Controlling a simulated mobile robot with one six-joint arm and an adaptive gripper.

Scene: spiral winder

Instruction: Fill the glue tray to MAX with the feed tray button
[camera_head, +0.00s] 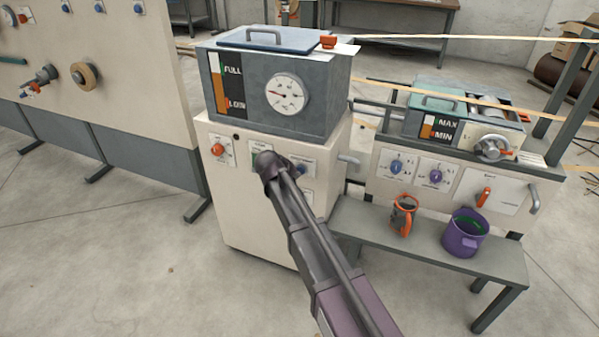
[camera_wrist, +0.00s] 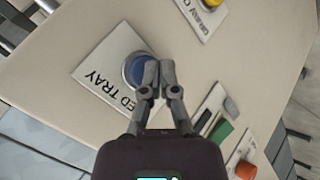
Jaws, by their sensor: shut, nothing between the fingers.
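The feed tray button (camera_wrist: 138,70) is a round blue knob on a white plate whose visible lettering ends in "ED TRAY". My gripper (camera_wrist: 158,72) is shut and empty, its fingertips overlapping the button's right edge in the wrist view; I cannot tell if they touch it.
A grey tank (camera_head: 300,122) with a dial and FULL/LOW gauge sits on the cabinet (camera_head: 255,225). The wrist view also shows a yellow button (camera_wrist: 212,2), a green one (camera_wrist: 221,132) and a red one (camera_wrist: 245,170). A purple pot (camera_head: 464,235) and orange-handled cup (camera_head: 404,216) stand on a bench.

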